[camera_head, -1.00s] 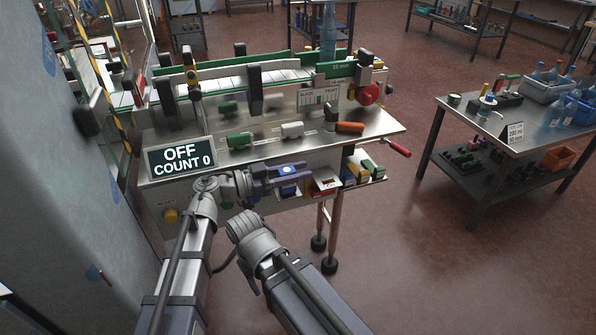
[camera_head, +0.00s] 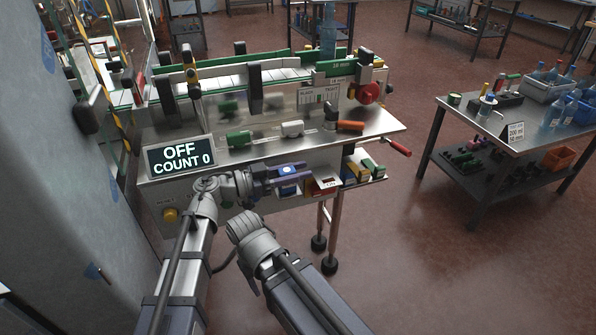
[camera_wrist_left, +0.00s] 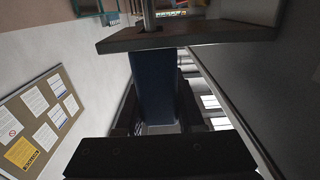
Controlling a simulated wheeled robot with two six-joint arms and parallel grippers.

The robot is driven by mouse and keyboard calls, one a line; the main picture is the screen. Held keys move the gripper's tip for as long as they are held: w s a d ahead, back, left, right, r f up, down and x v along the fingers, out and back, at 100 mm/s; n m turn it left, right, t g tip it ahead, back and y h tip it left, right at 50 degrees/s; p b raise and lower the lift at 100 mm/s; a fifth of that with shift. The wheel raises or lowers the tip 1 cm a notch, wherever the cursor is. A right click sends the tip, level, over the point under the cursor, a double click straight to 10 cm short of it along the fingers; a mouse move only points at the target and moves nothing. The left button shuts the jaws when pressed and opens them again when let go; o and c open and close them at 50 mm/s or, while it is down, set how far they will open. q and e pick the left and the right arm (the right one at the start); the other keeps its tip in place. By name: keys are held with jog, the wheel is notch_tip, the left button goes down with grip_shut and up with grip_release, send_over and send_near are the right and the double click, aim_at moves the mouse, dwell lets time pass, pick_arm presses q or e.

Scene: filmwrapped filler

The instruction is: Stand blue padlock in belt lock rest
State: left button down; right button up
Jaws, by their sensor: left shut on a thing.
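The blue padlock (camera_head: 287,171) is between the fingers of my left gripper (camera_head: 292,178), in front of the machine below its front ledge. In the left wrist view, a blue body (camera_wrist_left: 153,85) fills the gap between the dark fingers, and the gripper is shut on it. A small red holder with a white label (camera_head: 322,187) is on the machine front, just right of the gripper. I cannot tell for sure whether it is the belt lock rest. The padlock's shackle is not clear. My right arm shows at bottom centre, but its gripper does not show.
The machine's metal ledge (camera_head: 375,127) is above the gripper. A sign reading OFF, COUNT 0 (camera_head: 180,156) stands at its left. Yellow, white and green blocks (camera_head: 362,165) lie on a low shelf to the right. A side table (camera_head: 480,118) stands farther right, with open floor between.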

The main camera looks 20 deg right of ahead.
aim_at(278, 176)
pick_arm(q)
jog(key=shift+c, duration=2.2)
grip_release()
jog(key=shift+f, duration=0.1)
jog(key=a, duration=0.7)
jog(key=shift+s+a, duration=0.15)
jog(key=shift+a, duration=0.25)
